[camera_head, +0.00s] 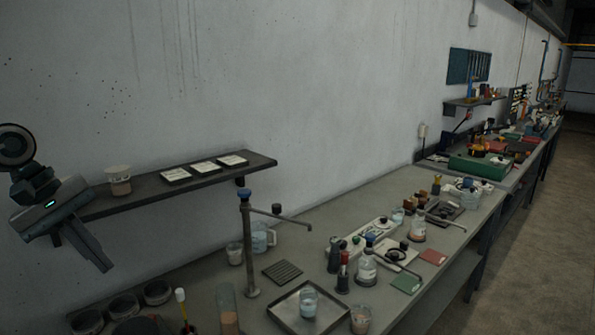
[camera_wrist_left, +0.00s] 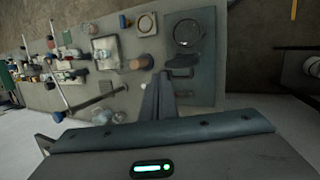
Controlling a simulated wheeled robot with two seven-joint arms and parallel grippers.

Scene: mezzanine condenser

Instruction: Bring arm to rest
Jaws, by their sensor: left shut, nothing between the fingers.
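My left gripper (camera_head: 84,250) is at the left of the head view, in front of the wall shelf's left end and above the workbench. Its fingers are together and point down to the right, with nothing between them. In the left wrist view the closed fingers (camera_wrist_left: 157,100) show over the bench top (camera_wrist_left: 205,60). My right gripper is in neither view.
A dark wall shelf (camera_head: 225,171) holds a jar (camera_head: 119,182) and three small trays. The long bench (camera_head: 320,215) carries a tap post (camera_head: 248,245), a metal tray (camera_head: 281,307) with a beaker (camera_head: 309,302), and several bottles. Open floor (camera_head: 540,240) lies to the right.

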